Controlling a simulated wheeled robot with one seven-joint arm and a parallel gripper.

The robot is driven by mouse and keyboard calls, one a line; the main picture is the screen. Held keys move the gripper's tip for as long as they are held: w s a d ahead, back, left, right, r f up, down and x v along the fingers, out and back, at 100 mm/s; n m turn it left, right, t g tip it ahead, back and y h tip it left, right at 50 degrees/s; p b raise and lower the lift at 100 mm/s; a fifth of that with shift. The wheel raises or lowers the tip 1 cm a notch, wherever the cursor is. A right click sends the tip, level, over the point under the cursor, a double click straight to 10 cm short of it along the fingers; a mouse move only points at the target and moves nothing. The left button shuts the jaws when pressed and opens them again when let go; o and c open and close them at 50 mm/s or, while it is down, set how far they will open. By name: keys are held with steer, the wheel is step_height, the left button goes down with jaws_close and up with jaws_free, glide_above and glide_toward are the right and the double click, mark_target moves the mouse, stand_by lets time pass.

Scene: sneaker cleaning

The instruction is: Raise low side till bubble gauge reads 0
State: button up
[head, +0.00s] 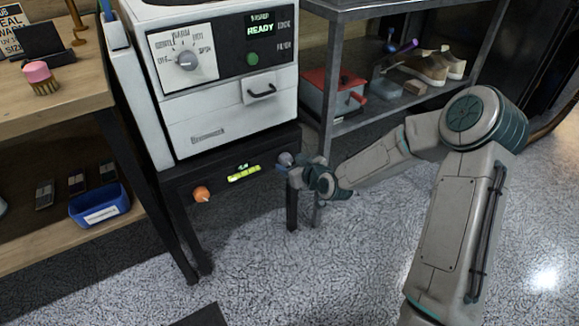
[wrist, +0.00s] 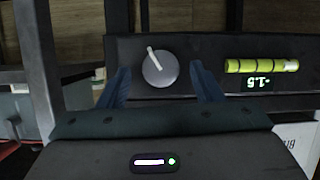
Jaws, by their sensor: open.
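The bubble gauge (head: 244,173) is a yellow-green tube on the dark front rail under the white oven. In the wrist view, which appears upside down, the gauge tube (wrist: 262,66) has a pale segment near its right end. Its display (wrist: 257,83) appears to read -1.5. A grey knob (head: 286,159) is right of the gauge in the head view. In the wrist view the grey knob (wrist: 158,69), with a white pointer line, lies between my fingers. My gripper (head: 298,170) is open at this knob; contact is not clear. An orange knob (head: 202,194) is on the rail's left.
The white oven (head: 232,110) shows READY. A wooden workbench (head: 60,110) with a pink brush (head: 40,76) and a blue bin (head: 100,206) on its lower shelf stands left. A metal rack (head: 375,122) with a red box (head: 332,90) and sneakers stands right.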

steer(key=shift+x, duration=0.85)
steer(key=c, duration=1)
steer(key=shift+r, duration=0.1)
